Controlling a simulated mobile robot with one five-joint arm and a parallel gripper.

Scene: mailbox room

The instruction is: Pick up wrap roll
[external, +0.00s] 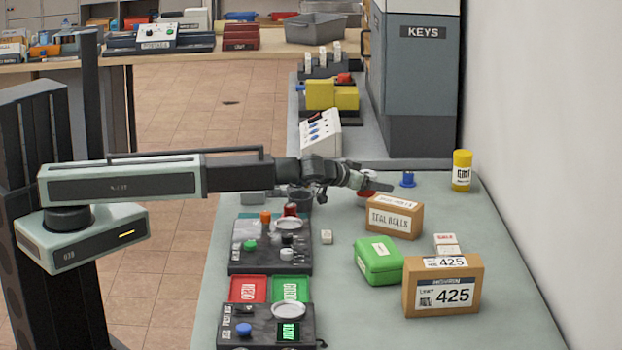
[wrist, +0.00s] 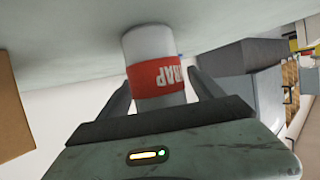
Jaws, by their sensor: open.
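The wrap roll (wrist: 150,45) is a white cylinder with a red band lettered in white. In the wrist view it stands between the two fingers of my gripper (wrist: 160,80), its near end hidden by the gripper body. The fingers are open, one on each side of the roll. In the external view my gripper (external: 376,186) reaches over the grey-green counter from the left, and a bit of red by the fingers (external: 366,194) looks like the roll, mostly hidden.
A seal rolls box (external: 394,217) stands just in front of my gripper. A blue spool (external: 408,180) and a yellow bottle (external: 461,170) stand to the right. A green case (external: 378,261) and a parcel marked 425 (external: 441,286) are nearer the camera. Bare counter lies at right.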

